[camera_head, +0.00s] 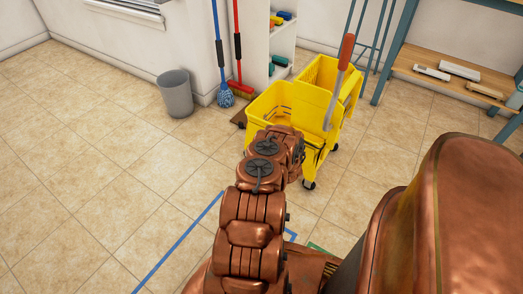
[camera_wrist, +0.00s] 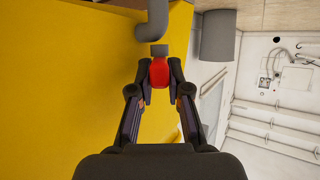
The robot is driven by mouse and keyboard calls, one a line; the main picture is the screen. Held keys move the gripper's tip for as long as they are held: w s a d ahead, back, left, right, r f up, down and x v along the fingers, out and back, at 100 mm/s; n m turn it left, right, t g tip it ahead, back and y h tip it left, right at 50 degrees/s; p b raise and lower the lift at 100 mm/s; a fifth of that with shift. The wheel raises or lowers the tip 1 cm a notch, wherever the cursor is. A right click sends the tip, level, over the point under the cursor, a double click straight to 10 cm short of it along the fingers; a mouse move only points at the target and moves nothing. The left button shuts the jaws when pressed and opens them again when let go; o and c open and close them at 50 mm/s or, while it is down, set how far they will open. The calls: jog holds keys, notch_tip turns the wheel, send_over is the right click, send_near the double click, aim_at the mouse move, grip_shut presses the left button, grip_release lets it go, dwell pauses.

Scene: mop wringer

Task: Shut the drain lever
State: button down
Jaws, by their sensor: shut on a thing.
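The yellow mop bucket (camera_head: 270,104) stands on the tiled floor with its wringer, and its yellow wall fills the left of the wrist view (camera_wrist: 70,80). A grey drain pipe (camera_wrist: 152,22) comes down along that wall. Just below it in the picture is the red drain lever (camera_wrist: 159,72), next to a small grey block. My gripper (camera_wrist: 160,82) is shut on the red lever, with a fingertip on each side of it. In the head view my arm hides the gripper, the lever and the drain.
The wringer handle (camera_head: 340,80) with an orange grip rises on the bucket's right. A grey bin (camera_head: 175,93), a blue mop (camera_head: 222,60) and a red broom (camera_head: 238,50) stand behind to the left. A shelf rack (camera_head: 450,75) is at the right. The floor at left is clear.

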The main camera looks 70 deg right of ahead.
jog(key=shift+s+d+f+n+t+y+b, duration=0.1)
jog(key=shift+s+d+n+t+y+b, duration=0.1)
jog(key=shift+n+t+y+b, duration=0.5)
jog(key=shift+s+d+r+n+t+y+b, duration=0.15)
jog(key=shift+n+t+y+b, duration=0.3)
jog(key=shift+n+y+b, duration=0.55)
jog(key=shift+s+d+f+n+t+y+b, duration=0.15)
jog(key=shift+d+n+t+y+b, duration=0.1)
jog(key=shift+n+t+y+b, duration=0.55)
jog(key=shift+w+n+y, duration=0.15)
jog(key=shift+n+y, duration=0.15)
jog(key=shift+n, duration=0.1)
jog(key=c, duration=1.1)
grip_release()
jog(key=shift+r+m+g+p, duration=0.25)
jog(key=shift+r+m+p, duration=0.05)
jog(key=shift+p, duration=0.3)
